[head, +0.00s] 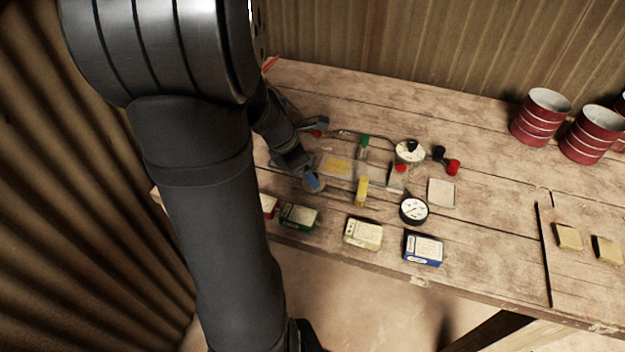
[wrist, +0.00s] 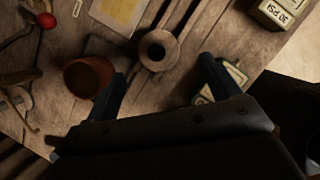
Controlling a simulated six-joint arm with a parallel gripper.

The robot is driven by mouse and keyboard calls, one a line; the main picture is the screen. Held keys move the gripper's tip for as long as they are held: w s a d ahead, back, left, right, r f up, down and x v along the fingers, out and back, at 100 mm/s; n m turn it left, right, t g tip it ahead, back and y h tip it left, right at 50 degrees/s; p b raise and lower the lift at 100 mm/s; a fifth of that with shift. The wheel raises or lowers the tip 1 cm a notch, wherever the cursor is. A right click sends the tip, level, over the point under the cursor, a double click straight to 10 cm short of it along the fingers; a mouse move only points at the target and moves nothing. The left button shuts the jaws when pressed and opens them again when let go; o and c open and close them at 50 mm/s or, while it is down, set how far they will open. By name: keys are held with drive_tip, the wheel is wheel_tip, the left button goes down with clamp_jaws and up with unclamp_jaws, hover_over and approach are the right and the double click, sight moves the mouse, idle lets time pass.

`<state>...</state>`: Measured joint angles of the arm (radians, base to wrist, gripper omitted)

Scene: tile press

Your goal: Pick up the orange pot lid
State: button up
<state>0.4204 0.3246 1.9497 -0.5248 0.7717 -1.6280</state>
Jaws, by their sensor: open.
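I cannot clearly identify an orange pot lid in either view. The nearest match is a round orange-brown, cup-like piece (wrist: 88,76) at the left of the wrist view, with a dark inside. It lies just outside my gripper's left finger. My gripper (wrist: 160,74) is open with nothing between its fingers. A round tan piece with a dark hole (wrist: 157,50) is just beyond the gap between the fingertips.
A yellow-marked plate (head: 339,167) lies on the wooden bench (head: 490,225). Dial gauges (head: 413,210), red-tipped fittings (head: 453,167) and small labelled boxes (head: 423,248) are to the right. Red striped cups (head: 541,117) stand at the far right. A box (wrist: 222,80) lies by the right finger.

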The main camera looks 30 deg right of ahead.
sight(308, 188)
drive_tip(key=shift+d+x, duration=0.15)
drive_tip(key=shift+x, duration=1.35)
drive_tip(key=shift+d+x, duration=0.2)
drive_tip(key=shift+x, duration=1.25)
drive_tip(key=shift+w+r, duration=0.15)
drive_tip(key=shift+r, duration=0.05)
drive_tip(key=c, duration=1.1)
drive_tip(key=shift+o, duration=0.2)
